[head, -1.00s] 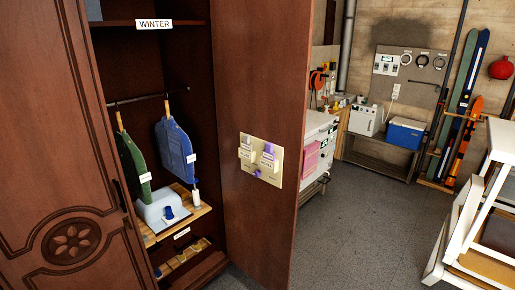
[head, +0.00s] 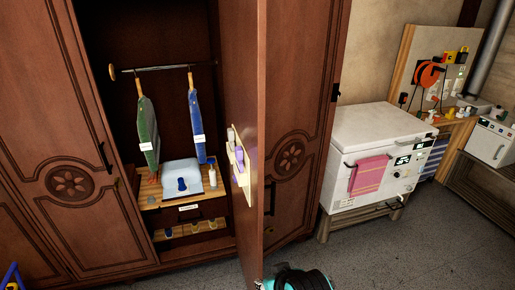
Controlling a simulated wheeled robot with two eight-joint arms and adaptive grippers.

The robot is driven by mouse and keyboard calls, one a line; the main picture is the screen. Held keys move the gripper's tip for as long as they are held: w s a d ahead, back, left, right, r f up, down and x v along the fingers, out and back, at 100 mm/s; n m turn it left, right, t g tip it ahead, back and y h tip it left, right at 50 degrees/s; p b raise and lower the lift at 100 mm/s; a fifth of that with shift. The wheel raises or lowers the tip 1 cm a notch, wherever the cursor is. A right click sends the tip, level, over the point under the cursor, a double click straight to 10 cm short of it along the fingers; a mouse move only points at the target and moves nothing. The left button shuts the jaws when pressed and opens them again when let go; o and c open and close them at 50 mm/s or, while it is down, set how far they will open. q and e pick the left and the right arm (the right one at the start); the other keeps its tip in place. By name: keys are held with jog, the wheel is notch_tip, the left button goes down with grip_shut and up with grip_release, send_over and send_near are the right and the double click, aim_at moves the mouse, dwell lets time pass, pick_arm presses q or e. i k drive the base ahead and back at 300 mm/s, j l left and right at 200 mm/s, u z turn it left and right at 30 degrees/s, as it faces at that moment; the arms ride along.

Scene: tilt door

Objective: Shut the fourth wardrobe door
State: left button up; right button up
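One brown wooden wardrobe door (head: 240,60) stands wide open in the middle of the head view. Its narrow front edge points toward me, and its inner face looks left. A beige holder (head: 240,172) with several small bottles is fixed to that inner face. The open compartment left of it shows a hanging rail (head: 160,68) with a green garment (head: 147,130) and a blue garment (head: 196,125), above a wooden shelf (head: 152,202). Neither of my grippers can be made out.
Shut carved doors flank the opening, left (head: 80,130) and right (head: 310,60). A teal and black object (head: 300,279) is at the bottom, close to the open door's lower edge. A white chest appliance (head: 380,130) with a pink towel (head: 369,175) stands right. Grey floor (head: 420,255) is clear there.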

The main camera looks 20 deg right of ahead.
aim_at(243, 24)
jog(key=i+l+u, duration=0.1)
jog(key=l, duration=0.4)
jog(key=i+l+u, duration=0.1)
jog(key=l, duration=0.35)
jog(key=i+l+u, duration=0.1)
jog(key=l, duration=0.4)
jog(key=i+l+u, duration=0.1)
jog(key=l, duration=0.4)
jog(key=k+l+z, duration=0.15)
jog(key=l, duration=0.15)
jog(key=k+l+z, duration=0.1)
jog(key=l, duration=0.2)
jog(key=i+l+z, duration=0.1)
jog(key=l, duration=0.25)
